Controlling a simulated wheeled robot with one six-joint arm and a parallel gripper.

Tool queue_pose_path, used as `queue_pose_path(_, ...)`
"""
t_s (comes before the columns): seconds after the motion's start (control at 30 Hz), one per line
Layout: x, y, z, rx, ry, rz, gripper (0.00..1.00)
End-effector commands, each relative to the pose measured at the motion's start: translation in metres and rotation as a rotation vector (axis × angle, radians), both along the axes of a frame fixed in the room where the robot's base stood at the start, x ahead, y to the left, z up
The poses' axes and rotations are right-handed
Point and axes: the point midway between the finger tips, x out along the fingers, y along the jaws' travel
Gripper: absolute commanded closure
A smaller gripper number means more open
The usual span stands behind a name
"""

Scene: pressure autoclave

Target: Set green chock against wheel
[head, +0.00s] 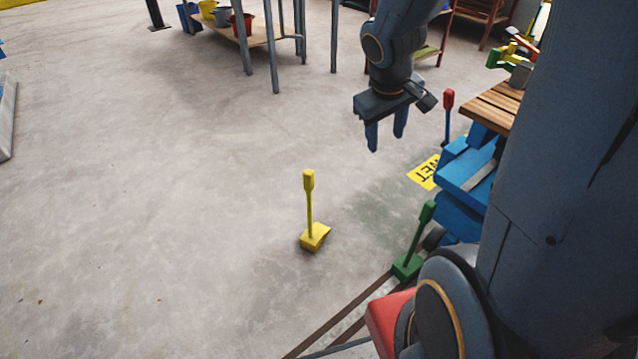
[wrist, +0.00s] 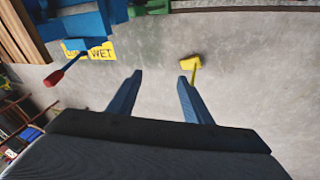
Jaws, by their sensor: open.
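The green chock (head: 407,266) stands on the floor with its green handle leaning up to the right. It is right beside a dark wheel (head: 434,239) under the blue cart (head: 465,185). I cannot tell whether chock and wheel touch, as my arm hides part of that spot. A bit of green shows at the top edge of the wrist view (wrist: 152,7), beside the blue cart. My gripper (head: 386,143) is open and empty, pointing down, high above the floor and farther back than the green chock. Its two blue fingers also show apart in the wrist view (wrist: 160,76).
A yellow chock (head: 315,238) with an upright handle stands on open floor left of the green one. A red-handled chock (head: 448,110) stands behind the cart, near a yellow WET floor marking (head: 424,173). A wooden top (head: 489,106) overhangs there.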

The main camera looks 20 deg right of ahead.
Motion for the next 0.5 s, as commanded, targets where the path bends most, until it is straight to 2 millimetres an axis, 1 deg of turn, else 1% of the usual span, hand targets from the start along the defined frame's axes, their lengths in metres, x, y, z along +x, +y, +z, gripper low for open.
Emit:
queue_pose_path(0.03, -0.014, 0.032, 0.013, 0.022, 0.016, 0.003, 0.55)
queue_pose_path(0.07, -0.025, 0.049, 0.019, 0.040, 0.033, 0.001, 0.55)
queue_pose_path(0.1, -0.041, 0.072, 0.025, 0.067, 0.058, -0.003, 0.55)
queue_pose_path(0.17, -0.066, 0.104, 0.034, 0.109, 0.097, -0.002, 0.55)
queue_pose_path(0.2, -0.083, 0.124, 0.039, 0.138, 0.123, 0.000, 0.55)
queue_pose_path(0.23, -0.095, 0.137, 0.042, 0.159, 0.143, 0.004, 0.55)
queue_pose_path(0.3, -0.121, 0.164, 0.048, 0.205, 0.185, 0.014, 0.55)
queue_pose_path(0.4, -0.149, 0.189, 0.054, 0.254, 0.231, 0.028, 0.55)
queue_pose_path(0.5, -0.163, 0.199, 0.057, 0.280, 0.257, 0.035, 0.55)
